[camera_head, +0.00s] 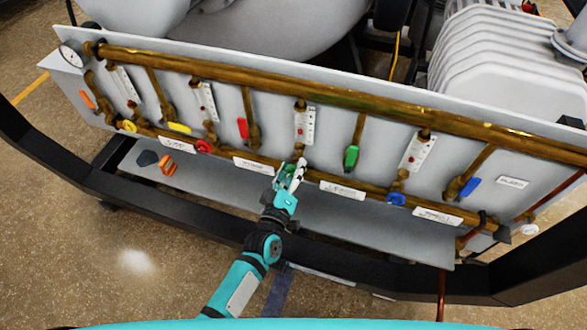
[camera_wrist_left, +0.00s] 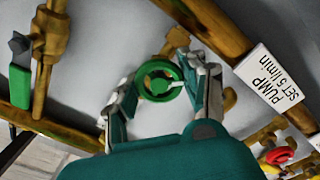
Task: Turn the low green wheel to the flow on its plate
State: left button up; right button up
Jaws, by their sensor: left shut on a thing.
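The low green wheel (camera_wrist_left: 147,72) shows in the left wrist view as a green ring with a hub, on a brass fitting by the lower pipe. My left gripper (camera_wrist_left: 163,91) has its two fingers on opposite sides of the wheel and is shut on it. My right gripper is not in view.
A white scaled flow tube (camera_head: 304,124) stands above my gripper. A red lever (camera_head: 243,128) and a green lever (camera_head: 351,157) flank it. A red wheel (camera_head: 204,146) is to the left and a blue wheel (camera_head: 396,199) to the right. A black frame bar (camera_head: 190,217) crosses below.

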pick_arm(q)
jog(key=o, duration=1.2)
jog(key=v, duration=1.2)
jog(key=shift+s, duration=0.1)
jog(key=s+a+f+m+g+y, duration=0.1)
jog(key=s+a+f+m+g, duration=0.2)
jog(key=f, duration=0.7)
jog(key=s+a+f+m+g+y, duration=0.1)
jog(key=s+a+f+g, duration=0.3)
jog(key=f, duration=0.6)
jog(key=s+a+f+m+g+y, duration=0.1)
jog(key=s+f+m+g, duration=0.1)
jog(key=s+f, duration=0.5)
jog(key=s+a+f+m+g+y, duration=0.1)
jog(key=s+a+f+g, duration=0.1)
jog(key=s+a+f, duration=0.2)
jog(key=s+a+f+m+g, duration=0.1)
jog(key=s+a+f+g, duration=0.1)
jog(key=s+f, duration=0.4)
jog(key=s+a+f+m+g+y, duration=0.1)
jog(key=s+a+f+g, duration=0.2)
jog(key=s, duration=0.7)
jog(key=shift+a+f+y, duration=0.3)
jog(key=shift+a+f, duration=0.75)
jog(key=shift+a, duration=0.3)
